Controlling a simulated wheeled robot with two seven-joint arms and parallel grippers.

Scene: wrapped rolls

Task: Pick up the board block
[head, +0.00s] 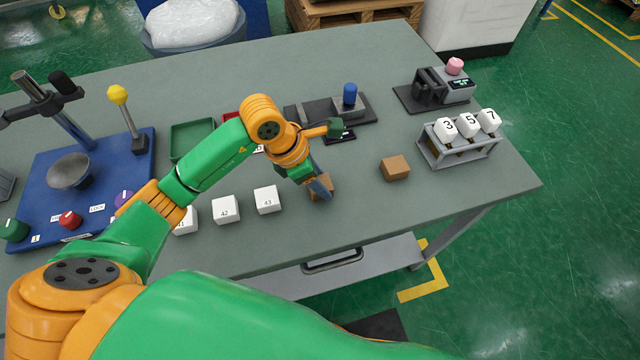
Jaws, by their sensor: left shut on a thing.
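A small brown block (326,182) is at my left gripper (321,190), near the front middle of the grey table. The gripper points down and is shut on this block, hiding part of it. I cannot tell whether the block still touches the table. A second brown block (395,168) sits alone on the table to the right, apart from the gripper. I cannot tell from their looks which brown block is the board block. My right gripper is out of view.
White numbered blocks (267,199) stand in a row left of the gripper. A rack with white numbered pieces (459,151) is at the right. Behind are a device with a blue knob (350,95) and a green tray (190,139). The table's right front is clear.

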